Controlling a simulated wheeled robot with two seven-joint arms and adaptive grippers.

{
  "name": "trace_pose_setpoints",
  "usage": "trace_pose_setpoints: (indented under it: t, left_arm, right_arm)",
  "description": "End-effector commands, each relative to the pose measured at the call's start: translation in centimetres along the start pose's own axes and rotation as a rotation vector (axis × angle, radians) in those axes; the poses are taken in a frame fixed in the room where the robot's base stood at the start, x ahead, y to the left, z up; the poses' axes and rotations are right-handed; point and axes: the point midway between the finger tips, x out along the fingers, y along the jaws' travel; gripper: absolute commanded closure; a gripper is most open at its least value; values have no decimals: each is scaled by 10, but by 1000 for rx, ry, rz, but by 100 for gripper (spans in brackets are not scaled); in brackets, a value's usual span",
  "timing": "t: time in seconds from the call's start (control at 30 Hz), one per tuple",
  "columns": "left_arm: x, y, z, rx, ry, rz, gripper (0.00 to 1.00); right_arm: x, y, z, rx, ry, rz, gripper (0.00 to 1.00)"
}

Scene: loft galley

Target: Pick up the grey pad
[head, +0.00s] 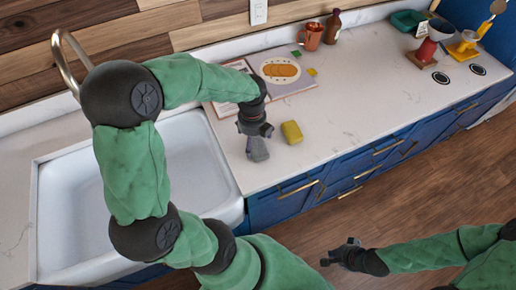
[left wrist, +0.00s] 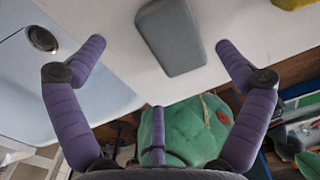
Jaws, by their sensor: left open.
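The grey pad (head: 259,151) lies on the white countertop near its front edge, just right of the sink. My left gripper (head: 256,133) is above it, pointing down, and partly hides it in the head view.
A yellow sponge (head: 292,132) lies right of the pad. An open cookbook (head: 288,74) lies behind. The white sink (head: 200,165) is on the left. A mug (head: 311,37) and brown bottle (head: 333,27) stand at the back. The counter's right front is mostly clear.

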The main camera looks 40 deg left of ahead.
Motion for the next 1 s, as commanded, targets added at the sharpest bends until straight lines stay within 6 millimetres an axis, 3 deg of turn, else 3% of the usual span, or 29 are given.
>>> trace_pose_setpoints:
  t: [0.4, 0.63, 0.67, 0.8, 1.0]
  left_arm:
    - [49, -6, -1, 0, 2, 1, 0]
    - [50, -6, -1, 0, 1, 0, 0]
    - [50, -6, -1, 0, 1, 0, 3]
    - [50, -6, -1, 0, 1, 0, 42]
    - [50, -6, -1, 0, 1, 0, 46]
  right_arm:
    - [17, 6, -1, 0, 0, 0, 100]
    - [16, 6, -1, 0, 0, 0, 100]
    - [16, 6, -1, 0, 0, 0, 100]
    - [16, 6, -1, 0, 0, 0, 100]
    - [16, 6, -1, 0, 0, 0, 100]
